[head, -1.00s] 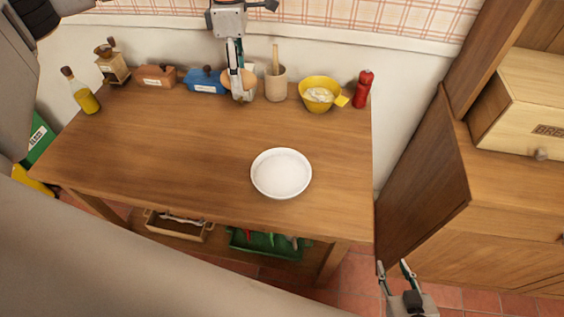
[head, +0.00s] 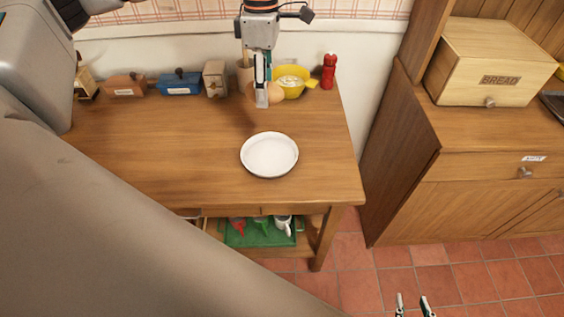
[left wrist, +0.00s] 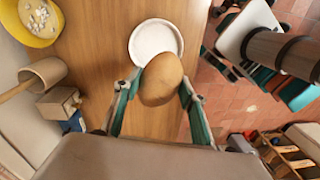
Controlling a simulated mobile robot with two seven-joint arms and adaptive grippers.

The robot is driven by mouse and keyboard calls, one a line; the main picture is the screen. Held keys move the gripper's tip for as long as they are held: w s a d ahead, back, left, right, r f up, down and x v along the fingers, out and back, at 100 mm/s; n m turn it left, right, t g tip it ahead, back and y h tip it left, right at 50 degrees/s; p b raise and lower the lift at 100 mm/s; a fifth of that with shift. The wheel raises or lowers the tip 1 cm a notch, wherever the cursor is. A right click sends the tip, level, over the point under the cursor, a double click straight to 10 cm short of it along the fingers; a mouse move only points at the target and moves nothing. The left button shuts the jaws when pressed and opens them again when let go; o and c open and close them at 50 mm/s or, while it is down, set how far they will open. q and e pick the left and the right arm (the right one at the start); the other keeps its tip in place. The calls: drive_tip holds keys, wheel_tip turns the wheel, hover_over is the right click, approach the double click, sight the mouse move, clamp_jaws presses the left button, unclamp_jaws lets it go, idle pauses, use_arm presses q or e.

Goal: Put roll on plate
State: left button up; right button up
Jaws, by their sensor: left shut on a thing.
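A brown, rounded roll (head: 277,92) is held above the back of the wooden table. My left gripper (head: 262,102) is shut on it and partly hides it in the head view. In the left wrist view the roll (left wrist: 160,80) sits between the two fingers. The white round plate (head: 269,155) lies empty near the table's front right, nearer the front than the roll. In the left wrist view the plate (left wrist: 156,38) shows just beyond the roll, which overlaps its edge. My right gripper (head: 413,306) is open and empty at the bottom edge, over the floor.
Along the table's (head: 180,150) back stand a brown box (head: 125,86), a blue box (head: 180,84), a wooden grinder (head: 214,79), a yellow bowl (head: 290,82) and a red mill (head: 328,71). A cabinet with a bread box (head: 490,65) stands right. The table's middle is clear.

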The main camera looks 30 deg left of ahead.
use_arm(q)
drive_tip(key=shift+s+d, duration=0.15)
drive_tip(key=shift+d, duration=0.05)
drive_tip(key=shift+d+f, duration=0.15)
drive_tip(key=shift+f, duration=0.05)
hover_over(270, 157)
wheel_tip(270, 157, down, 14)
drive_tip(key=shift+f+b, duration=0.1)
drive_tip(key=shift+b, duration=0.3)
drive_tip(key=shift+f, duration=2.75)
use_arm(e)
drive_tip(key=shift+s+d+f, duration=0.35)
drive_tip(key=shift+s+f, duration=0.15)
drive_tip(key=shift+f, duration=0.25)
use_arm(q)
drive_tip(key=shift+f, duration=0.1)
drive_tip(key=o, duration=1.1)
use_arm(e)
drive_tip(key=shift+r, duration=0.1)
